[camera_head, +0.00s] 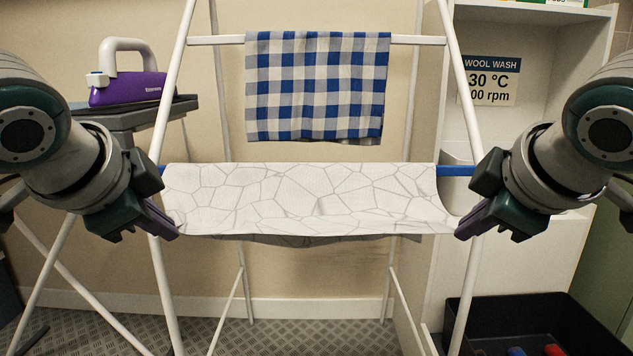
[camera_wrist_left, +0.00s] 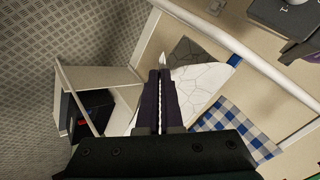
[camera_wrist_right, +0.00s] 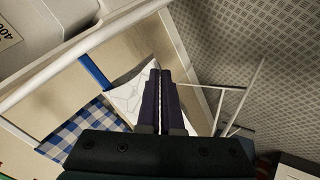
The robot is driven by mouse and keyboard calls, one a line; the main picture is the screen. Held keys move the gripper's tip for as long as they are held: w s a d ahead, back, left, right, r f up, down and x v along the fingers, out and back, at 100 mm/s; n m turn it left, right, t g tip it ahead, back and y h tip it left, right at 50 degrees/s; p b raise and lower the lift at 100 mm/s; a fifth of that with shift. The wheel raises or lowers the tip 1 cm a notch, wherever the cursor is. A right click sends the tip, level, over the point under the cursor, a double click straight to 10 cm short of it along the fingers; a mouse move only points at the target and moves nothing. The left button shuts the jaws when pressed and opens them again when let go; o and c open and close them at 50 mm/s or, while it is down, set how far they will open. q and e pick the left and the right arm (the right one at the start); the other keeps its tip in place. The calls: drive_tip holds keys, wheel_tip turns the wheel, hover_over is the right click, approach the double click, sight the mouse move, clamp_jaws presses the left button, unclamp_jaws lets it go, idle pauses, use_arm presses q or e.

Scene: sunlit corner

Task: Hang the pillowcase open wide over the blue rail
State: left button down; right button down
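The white pillowcase (camera_head: 300,195) with a grey cracked-line pattern lies spread wide over the blue rail (camera_head: 455,171), its front edge hanging a little below the rail. The rail shows only at both ends. My left gripper (camera_head: 172,232) is at the pillowcase's front left corner, and my right gripper (camera_head: 460,232) is at its front right corner. Both wrist views show fingers closed together with the cloth at their tips: left (camera_wrist_left: 161,72), right (camera_wrist_right: 160,74). The pillowcase's back side is mostly hidden.
A blue-and-white checked cloth (camera_head: 317,85) hangs on the white rack's (camera_head: 215,40) upper bar. A purple iron (camera_head: 125,85) stands on a board at the left. A white shelf unit (camera_head: 535,110) is at the right, with a black crate (camera_head: 580,325) on the floor.

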use_arm(q)
drive_tip(key=shift+w+f, duration=0.1)
use_arm(e)
drive_tip(key=shift+w+f, duration=0.1)
use_arm(q)
drive_tip(key=c, duration=0.8)
unclamp_jaws()
use_arm(e)
drive_tip(key=c, duration=0.8)
unclamp_jaws()
